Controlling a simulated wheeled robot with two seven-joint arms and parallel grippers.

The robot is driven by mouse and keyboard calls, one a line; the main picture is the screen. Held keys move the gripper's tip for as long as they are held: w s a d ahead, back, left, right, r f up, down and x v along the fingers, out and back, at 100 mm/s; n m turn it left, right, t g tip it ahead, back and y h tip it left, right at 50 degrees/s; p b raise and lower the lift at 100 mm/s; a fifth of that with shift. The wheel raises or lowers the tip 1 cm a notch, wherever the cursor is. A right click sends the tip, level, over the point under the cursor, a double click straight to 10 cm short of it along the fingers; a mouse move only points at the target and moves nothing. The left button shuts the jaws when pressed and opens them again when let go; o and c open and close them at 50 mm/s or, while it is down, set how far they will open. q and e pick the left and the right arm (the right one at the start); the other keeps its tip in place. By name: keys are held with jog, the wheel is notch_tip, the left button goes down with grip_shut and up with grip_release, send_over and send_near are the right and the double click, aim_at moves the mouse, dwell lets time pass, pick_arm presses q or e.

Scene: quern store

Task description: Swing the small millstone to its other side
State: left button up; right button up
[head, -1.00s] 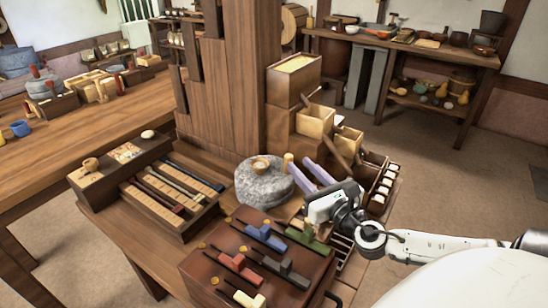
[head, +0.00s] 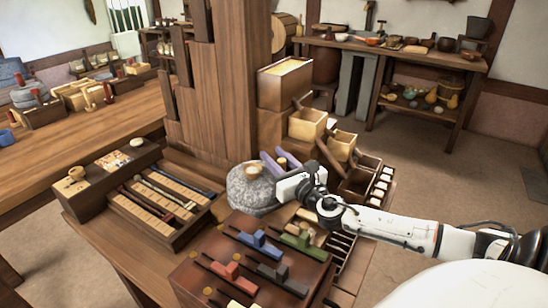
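The small millstone (head: 248,190) is a round grey stone on the wooden bench beside the tall wooden post. A small wooden cup-like piece (head: 254,170) sits at its top centre. A short light wooden peg (head: 282,162) stands at its far right rim. My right gripper (head: 280,160) reaches over the stone's right side. Its two purple fingers lie on either side of the peg and look open, with the peg between them. Whether either finger touches the peg cannot be told. The gripper body hides the stone's right part. My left gripper is not in view.
A brown box with coloured sliders (head: 215,240) stands just in front of the stone. A slotted tray (head: 160,215) lies to the left. The wooden post (head: 235,80) and stacked open boxes (head: 307,124) stand close behind. Small compartments (head: 380,185) are at the right.

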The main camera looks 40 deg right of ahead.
jog(key=shift+w, duration=0.25)
grip_shut()
jog(key=shift+s+r+m+h+p, duration=0.25)
jog(key=shift+m+h+p, duration=0.3)
jog(key=shift+p, duration=0.6)
jog(key=shift+s+f+m+g+h, duration=0.2)
jog(key=shift+m+g+h, duration=0.1)
jog(key=shift+h, duration=0.25)
jog(key=shift+f, duration=0.1)
grip_release()
